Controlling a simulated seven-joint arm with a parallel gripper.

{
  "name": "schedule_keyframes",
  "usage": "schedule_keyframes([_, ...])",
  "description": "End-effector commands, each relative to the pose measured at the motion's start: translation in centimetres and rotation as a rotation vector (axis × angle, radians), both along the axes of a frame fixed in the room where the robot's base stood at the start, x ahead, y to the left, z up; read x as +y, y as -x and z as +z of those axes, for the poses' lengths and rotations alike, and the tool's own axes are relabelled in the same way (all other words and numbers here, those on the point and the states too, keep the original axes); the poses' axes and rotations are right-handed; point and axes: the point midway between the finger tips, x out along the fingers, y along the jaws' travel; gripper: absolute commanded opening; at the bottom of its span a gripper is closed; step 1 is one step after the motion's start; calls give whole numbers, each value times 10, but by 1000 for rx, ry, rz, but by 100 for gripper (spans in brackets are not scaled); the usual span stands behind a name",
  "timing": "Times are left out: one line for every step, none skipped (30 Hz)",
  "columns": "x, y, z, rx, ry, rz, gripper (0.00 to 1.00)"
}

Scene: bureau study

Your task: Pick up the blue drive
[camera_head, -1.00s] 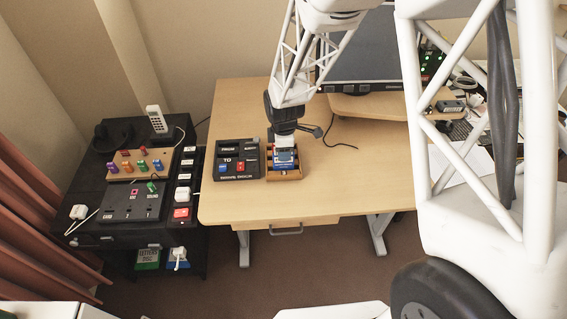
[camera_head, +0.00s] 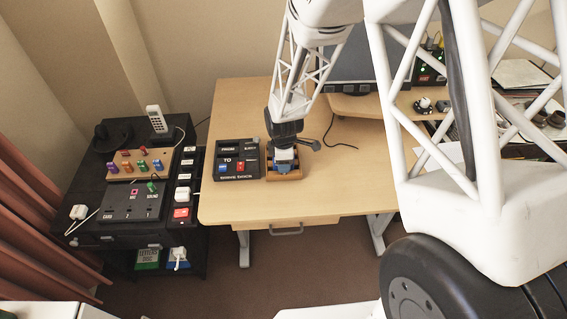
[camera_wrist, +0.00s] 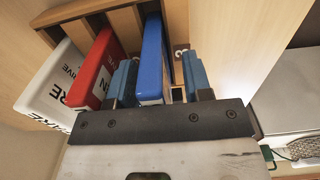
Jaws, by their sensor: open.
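The blue drive (camera_wrist: 152,55) stands in a slotted wooden rack, seen in the wrist view. My gripper (camera_wrist: 160,63) is open, with one blue finger on each side of the drive. The drive is closer to the left finger, and a gap shows on its right; I cannot tell whether either finger touches it. The red drive (camera_wrist: 92,68) and a white drive (camera_wrist: 52,88) stand to its left in the same rack. In the head view my gripper (camera_head: 285,164) is over the rack (camera_head: 287,178) and hides the drives.
A dark button box (camera_head: 237,160) sits just left of the rack on the wooden desk (camera_head: 330,195). A monitor (camera_head: 360,60) stands behind on a raised shelf. A black side table with a phone (camera_head: 156,119) is at the left. The desk front is clear.

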Motion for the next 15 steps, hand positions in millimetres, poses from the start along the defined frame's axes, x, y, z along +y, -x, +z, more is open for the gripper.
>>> schedule_keyframes([0, 0, 0, 0, 0, 0, 46])
schedule_keyframes([0, 0, 0, 0, 0, 0, 46])
schedule_keyframes([0, 0, 0, 0, 0, 0, 46])
schedule_keyframes([0, 0, 0, 0, 0, 0, 46])
schedule_keyframes([0, 0, 0, 0, 0, 0, 46])
schedule_keyframes([0, 0, 0, 0, 0, 0, 46])
schedule_keyframes([0, 0, 0, 0, 0, 0, 46])
schedule_keyframes([0, 0, 0, 0, 0, 0, 46])
schedule_keyframes([0, 0, 0, 0, 0, 0, 46])
schedule_keyframes([0, 0, 0, 0, 0, 0, 46])
schedule_keyframes([0, 0, 0, 0, 0, 0, 46])
schedule_keyframes([0, 0, 0, 0, 0, 0, 46])
schedule_keyframes([0, 0, 0, 0, 0, 0, 43])
schedule_keyframes([0, 0, 0, 0, 0, 0, 38])
schedule_keyframes([0, 0, 0, 0, 0, 0, 32])
